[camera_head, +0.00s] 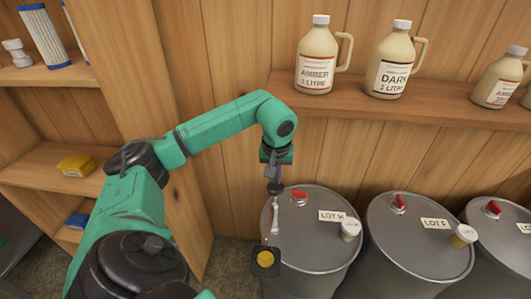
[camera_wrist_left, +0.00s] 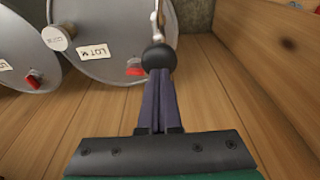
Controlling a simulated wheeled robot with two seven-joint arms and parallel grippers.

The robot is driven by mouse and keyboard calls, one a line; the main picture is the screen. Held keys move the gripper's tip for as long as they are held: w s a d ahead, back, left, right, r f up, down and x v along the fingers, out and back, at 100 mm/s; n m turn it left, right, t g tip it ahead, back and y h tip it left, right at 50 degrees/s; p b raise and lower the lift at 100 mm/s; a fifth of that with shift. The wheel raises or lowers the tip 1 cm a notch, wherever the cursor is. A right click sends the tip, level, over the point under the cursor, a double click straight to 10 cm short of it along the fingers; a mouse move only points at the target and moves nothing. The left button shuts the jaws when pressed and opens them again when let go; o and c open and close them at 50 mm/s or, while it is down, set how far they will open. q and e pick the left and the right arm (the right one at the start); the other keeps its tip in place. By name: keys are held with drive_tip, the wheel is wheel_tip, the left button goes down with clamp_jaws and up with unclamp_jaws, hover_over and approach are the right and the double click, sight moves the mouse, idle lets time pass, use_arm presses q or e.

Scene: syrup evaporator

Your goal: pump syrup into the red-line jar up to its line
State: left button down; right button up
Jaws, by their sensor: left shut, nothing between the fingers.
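My left gripper (camera_head: 274,180) points down in front of the drums in the head view. In the left wrist view its two fingers (camera_wrist_left: 160,100) are shut together with no gap. A round black knob (camera_wrist_left: 158,58) sits at the fingertips, with a pale metal rod (camera_wrist_left: 156,18) beyond it. It overlaps the tips; I cannot tell whether they touch. In the head view the thin pale rod (camera_head: 275,218) runs down below the gripper. Below it is a dark square piece with a yellow round centre (camera_head: 265,260). I see no jar with a red line. My right gripper is not in view.
Grey drums stand along the wall: one labelled LOT M (camera_head: 312,255), one LOT F (camera_head: 420,250), another at right (camera_head: 505,262). Jugs of amber (camera_head: 316,60) and dark (camera_head: 392,65) stand on the shelf (camera_head: 360,100) above. A wooden shelf unit (camera_head: 120,70) stands at left.

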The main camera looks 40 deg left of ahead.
sight(276, 187)
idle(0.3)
use_arm(q)
drive_tip(key=shift+f+b, duration=1.85)
drive_tip(key=shift+f, duration=0.7)
wheel_tip(276, 187, up, 5)
drive_tip(key=p, duration=0.4)
drive_tip(key=shift+r, duration=0.1)
